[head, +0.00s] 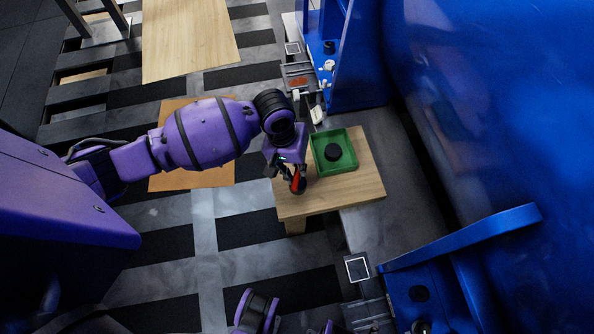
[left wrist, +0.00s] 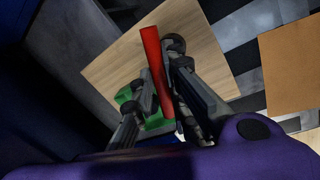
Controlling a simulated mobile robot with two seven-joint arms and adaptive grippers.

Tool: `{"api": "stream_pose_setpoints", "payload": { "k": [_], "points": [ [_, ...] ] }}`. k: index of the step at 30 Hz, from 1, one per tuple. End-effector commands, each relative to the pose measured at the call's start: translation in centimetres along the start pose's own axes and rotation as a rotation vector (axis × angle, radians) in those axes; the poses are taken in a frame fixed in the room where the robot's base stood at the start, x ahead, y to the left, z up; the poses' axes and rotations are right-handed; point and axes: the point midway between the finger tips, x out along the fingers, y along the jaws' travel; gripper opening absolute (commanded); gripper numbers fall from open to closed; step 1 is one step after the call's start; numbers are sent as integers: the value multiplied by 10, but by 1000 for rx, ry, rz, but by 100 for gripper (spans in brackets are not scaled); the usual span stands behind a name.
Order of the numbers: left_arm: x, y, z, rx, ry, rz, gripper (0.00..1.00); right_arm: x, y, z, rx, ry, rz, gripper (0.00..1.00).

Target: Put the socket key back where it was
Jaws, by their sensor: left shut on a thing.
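The socket key, with a red bar-like part, shows in the left wrist view (left wrist: 153,58) and as a small red piece in the head view (head: 297,184). My left gripper (head: 292,178) is shut on it, with the key between its two fingers in the left wrist view (left wrist: 162,72). The gripper hangs over the left part of a small wooden table (head: 345,193). Whether the key touches the table is unclear.
Large blue machinery (head: 500,110) rises on the right. Bare wood lies at the table's front right.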

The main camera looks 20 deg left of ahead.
Motion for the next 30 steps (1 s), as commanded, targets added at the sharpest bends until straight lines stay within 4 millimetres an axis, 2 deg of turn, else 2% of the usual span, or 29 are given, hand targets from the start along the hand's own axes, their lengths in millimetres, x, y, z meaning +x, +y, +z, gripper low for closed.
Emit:
{"api": "stream_pose_setpoints", "payload": {
  "k": [2, 8, 18, 19, 23, 30],
  "points": [
    [5, 0, -6, 0, 2, 1, 0, 1, 0, 3, 2, -4, 1, 40],
    [33, -6, -5, 0, 1, -1, 0, 7, 1, 13, 7, -17, 3, 40],
    [35, -6, -5, 0, 3, 0, 0, 5, 2, 13, 10, -18, 4, 40],
    [36, -7, -5, 0, 2, -1, 15, 5, 2, 13, 10, -18, 4, 40],
    [36, -7, -5, 0, 2, -1, 32, 5, 2, 13, 10, -18, 5, 40],
    [36, -7, -5, 0, 2, -1, 32, 5, 2, 13, 9, -18, 5, 40]
  ]
}}
